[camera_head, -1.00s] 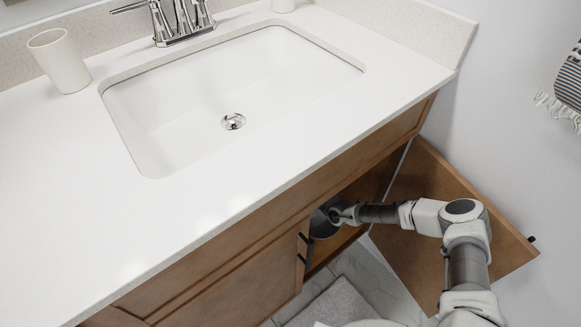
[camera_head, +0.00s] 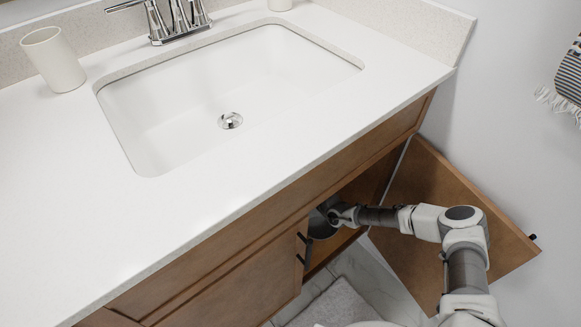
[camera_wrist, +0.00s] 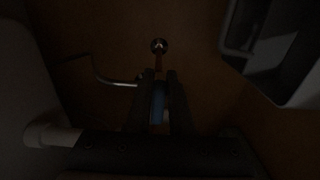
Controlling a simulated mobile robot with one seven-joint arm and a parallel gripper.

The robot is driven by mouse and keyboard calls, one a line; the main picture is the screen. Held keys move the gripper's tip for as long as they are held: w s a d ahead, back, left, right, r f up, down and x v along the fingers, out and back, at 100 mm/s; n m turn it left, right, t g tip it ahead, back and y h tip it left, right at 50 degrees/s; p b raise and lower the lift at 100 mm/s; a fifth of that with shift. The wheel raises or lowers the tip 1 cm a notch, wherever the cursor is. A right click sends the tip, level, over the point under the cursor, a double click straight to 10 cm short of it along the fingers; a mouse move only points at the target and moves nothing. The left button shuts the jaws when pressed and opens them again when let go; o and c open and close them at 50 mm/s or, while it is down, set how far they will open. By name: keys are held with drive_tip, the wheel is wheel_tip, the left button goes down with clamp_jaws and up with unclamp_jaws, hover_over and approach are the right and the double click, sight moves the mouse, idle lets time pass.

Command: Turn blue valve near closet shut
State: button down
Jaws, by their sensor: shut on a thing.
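In the dark wrist view, a blue valve handle (camera_wrist: 158,104) sits between the two fingers of my gripper (camera_wrist: 158,88). The fingers are shut on it. A short copper-coloured stub and a round metal fitting (camera_wrist: 159,46) show just above the fingertips. In the head view my arm reaches through the open cabinet door under the sink, and the gripper end is inside the cabinet, so the valve is hidden there.
A thin bent metal pipe (camera_wrist: 105,79) runs to the valve from the left. A pale box-like shape (camera_wrist: 285,50) is at upper right.

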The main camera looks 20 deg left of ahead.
drive_tip(key=shift+s+f, duration=0.15)
drive_tip(key=c, duration=0.8)
unclamp_jaws()
drive_tip(key=p+v, duration=0.5)
drive_tip(key=v, duration=1.2)
drive_tip(key=shift+d, duration=0.2)
drive_tip(key=shift+s, duration=0.1)
